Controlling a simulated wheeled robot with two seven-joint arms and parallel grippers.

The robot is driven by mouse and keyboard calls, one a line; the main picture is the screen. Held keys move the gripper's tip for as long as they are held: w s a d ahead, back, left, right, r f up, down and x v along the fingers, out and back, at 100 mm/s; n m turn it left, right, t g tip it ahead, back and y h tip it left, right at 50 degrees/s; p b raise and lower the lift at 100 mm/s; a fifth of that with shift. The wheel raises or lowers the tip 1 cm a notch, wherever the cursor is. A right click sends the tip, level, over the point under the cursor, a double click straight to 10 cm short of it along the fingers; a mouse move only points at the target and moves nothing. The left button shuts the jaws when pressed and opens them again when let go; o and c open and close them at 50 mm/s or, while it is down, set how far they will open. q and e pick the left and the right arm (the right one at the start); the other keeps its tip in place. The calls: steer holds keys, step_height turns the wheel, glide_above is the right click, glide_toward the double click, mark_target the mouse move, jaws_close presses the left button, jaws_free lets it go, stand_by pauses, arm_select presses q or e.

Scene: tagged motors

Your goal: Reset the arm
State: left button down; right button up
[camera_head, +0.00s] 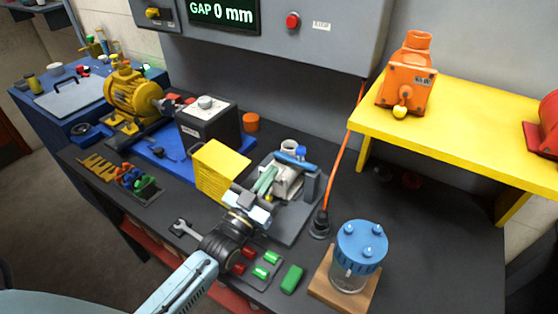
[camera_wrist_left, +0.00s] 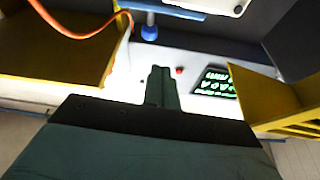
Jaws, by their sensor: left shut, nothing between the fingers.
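My left arm comes in from the lower left in the head view. Its gripper (camera_head: 265,180) is over the middle of the dark workbench (camera_head: 420,250), in front of a grey fixture (camera_head: 290,180) with a blue top clamp. In the left wrist view the two dark green fingers (camera_wrist_left: 161,86) are together with nothing between them. From the head view I cannot tell whether the fingers touch the fixture. My right gripper is in neither view.
A yellow motor (camera_head: 133,93) and a black box (camera_head: 208,124) stand to the left. A yellow panel (camera_head: 218,168) is close beside the gripper. A blue-lidded jar (camera_head: 360,245) stands at right. An orange motor (camera_head: 407,75) sits on a yellow shelf (camera_head: 465,113). An orange cable (camera_head: 342,150) hangs nearby.

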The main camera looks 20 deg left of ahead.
arm_select(q)
steer(key=shift+v, duration=0.8)
